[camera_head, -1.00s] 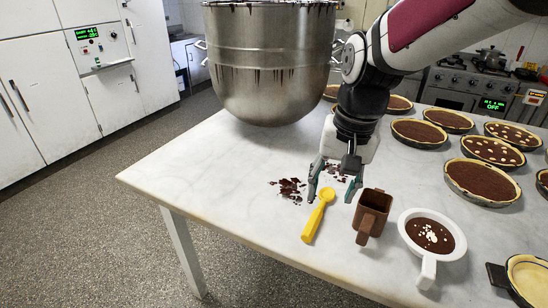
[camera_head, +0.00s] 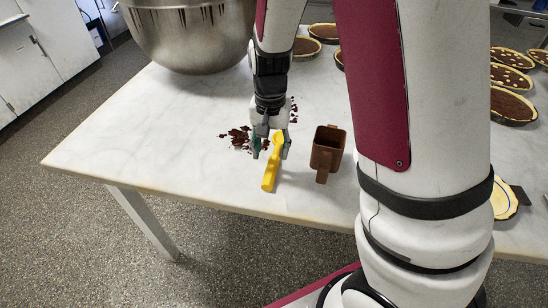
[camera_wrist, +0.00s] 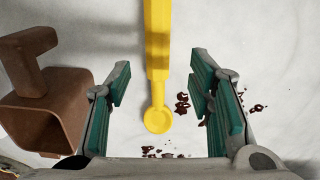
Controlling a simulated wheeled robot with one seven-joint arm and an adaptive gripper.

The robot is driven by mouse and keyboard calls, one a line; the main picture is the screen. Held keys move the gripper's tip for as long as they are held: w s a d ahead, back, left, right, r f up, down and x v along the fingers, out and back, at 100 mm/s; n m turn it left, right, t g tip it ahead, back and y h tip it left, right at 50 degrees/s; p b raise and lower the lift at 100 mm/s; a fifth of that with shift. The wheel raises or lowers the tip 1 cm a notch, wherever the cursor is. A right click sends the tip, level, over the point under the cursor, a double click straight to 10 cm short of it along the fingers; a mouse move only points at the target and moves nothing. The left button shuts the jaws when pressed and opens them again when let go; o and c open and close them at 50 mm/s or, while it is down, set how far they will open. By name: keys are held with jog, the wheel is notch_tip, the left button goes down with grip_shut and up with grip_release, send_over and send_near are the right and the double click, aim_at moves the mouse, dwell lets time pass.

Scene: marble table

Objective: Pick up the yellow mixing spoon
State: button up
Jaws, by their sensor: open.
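The yellow mixing spoon (camera_head: 271,170) lies on the marble table near its front edge, handle toward the edge. In the wrist view the spoon (camera_wrist: 158,60) runs down from the top, and its small round bowl end lies between the fingers. My gripper (camera_head: 271,150) is open above the bowl end, with one finger on each side. In the wrist view the gripper (camera_wrist: 160,115) shows green pads standing apart from the spoon on both sides. I cannot tell the exact height of the fingertips above the table.
Chocolate shavings (camera_head: 240,138) lie around the gripper. A steel mixing bowl (camera_head: 190,35) is at the back left. Pies (camera_head: 510,105) sit at the right. The table's left is clear.

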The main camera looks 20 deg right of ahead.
aim_at(272, 165)
jog(key=shift+s+f, duration=0.15)
jog(key=shift+f, duration=1.3)
jog(key=shift+s+f, duration=0.1)
jog(key=shift+f, duration=1.3)
grip_shut()
